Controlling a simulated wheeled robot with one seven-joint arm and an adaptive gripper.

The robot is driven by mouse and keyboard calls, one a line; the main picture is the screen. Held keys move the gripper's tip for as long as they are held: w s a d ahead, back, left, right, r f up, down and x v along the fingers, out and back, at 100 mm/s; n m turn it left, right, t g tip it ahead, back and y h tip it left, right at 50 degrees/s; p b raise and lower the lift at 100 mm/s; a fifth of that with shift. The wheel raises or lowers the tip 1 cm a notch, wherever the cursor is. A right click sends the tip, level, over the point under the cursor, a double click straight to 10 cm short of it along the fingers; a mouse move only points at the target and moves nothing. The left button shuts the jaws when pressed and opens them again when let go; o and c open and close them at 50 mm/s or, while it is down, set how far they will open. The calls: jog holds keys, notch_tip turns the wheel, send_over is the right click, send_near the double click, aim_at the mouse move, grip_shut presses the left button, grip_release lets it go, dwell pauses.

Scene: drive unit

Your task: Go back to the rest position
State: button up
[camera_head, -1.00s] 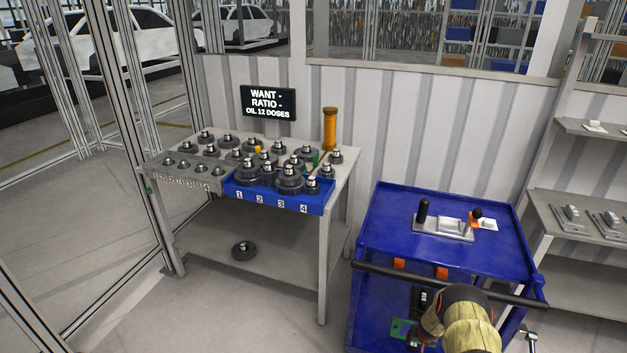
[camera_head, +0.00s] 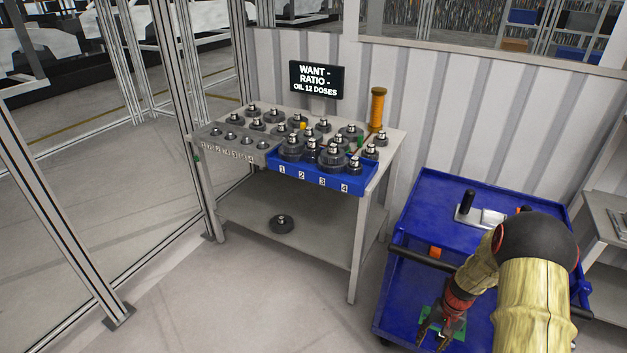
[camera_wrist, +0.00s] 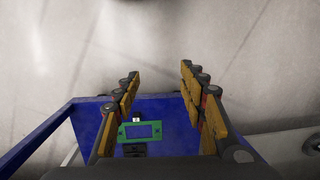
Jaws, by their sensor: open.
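My gripper (camera_head: 432,336) hangs at the lower right of the head view, in front of the blue cart. In the wrist view my gripper (camera_wrist: 160,90) has its two yellow-padded fingers wide apart with nothing between them. Beyond and below the fingers, the wrist view shows the blue cart's lower shelf (camera_wrist: 95,118). A green frame-like part (camera_wrist: 140,131) lies there; it also shows near the fingers in the head view (camera_head: 456,326). My arm hides part of the cart's right side.
The blue cart (camera_head: 425,215) carries a grey fixture (camera_head: 482,216) on top. Left of it stands a grey table (camera_head: 392,150) with several dark gears and a blue numbered tray (camera_head: 310,174). A gear (camera_head: 281,224) lies on its lower shelf. The floor in front is clear.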

jog(key=s+a+r+n+t, duration=0.2)
jog(key=s+a+r, duration=0.4)
jog(key=r, duration=0.9)
jog(key=s+a+r+n+t+h+p, duration=0.1)
jog(key=s+a+r, duration=0.6)
jog(key=r, duration=0.9)
jog(key=s+a+r+n+t+p, duration=0.1)
jog(key=s+a+r+n+t, duration=0.2)
jog(key=r, duration=1.2)
jog(key=s+a, duration=0.3)
jog(key=a, duration=0.2)
jog(key=shift+s+r+h, duration=0.2)
jog(key=shift+s+h, duration=0.05)
jog(key=shift+h, duration=0.05)
jog(key=shift+a, duration=0.1)
